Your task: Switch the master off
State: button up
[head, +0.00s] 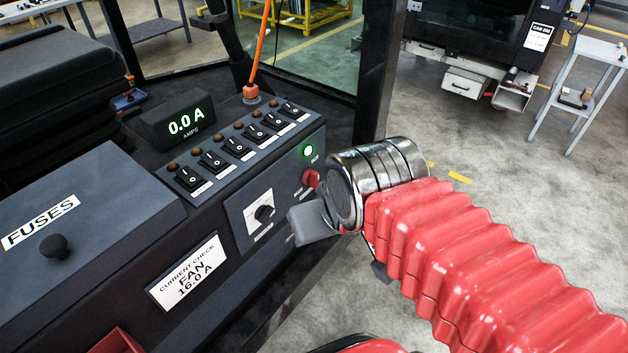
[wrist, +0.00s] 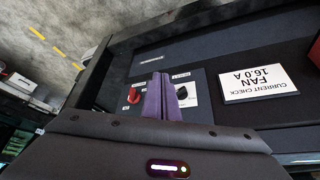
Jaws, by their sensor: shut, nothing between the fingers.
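A red switch knob (head: 311,179) is on the front face of the dark console, below a lit green lamp (head: 308,151); its small label is not readable. It also shows in the wrist view as a red knob (wrist: 132,96), left of my fingers. My gripper (head: 296,224) is in front of the console face, below the red knob and right of a black rotary knob (head: 264,213) on a pale plate. In the wrist view my purple fingers (wrist: 161,80) are together and empty, between the two knobs. I cannot tell whether they touch the panel.
Several rocker switches (head: 235,144) line the console top beside a display (head: 185,124) reading 0.0 A. A fuse box lid (head: 75,210) with a black knob is at left. A card (head: 188,271) reads "CURRENT CHECK FAN 16.0 A". A dark cab post (head: 378,70) stands behind my wrist.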

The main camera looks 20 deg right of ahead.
aim_at(311, 178)
jog(key=z, duration=0.5)
jog(key=k, duration=1.1)
jog(key=u, duration=0.9)
jog(key=i, duration=1)
jog(key=z, duration=0.05)
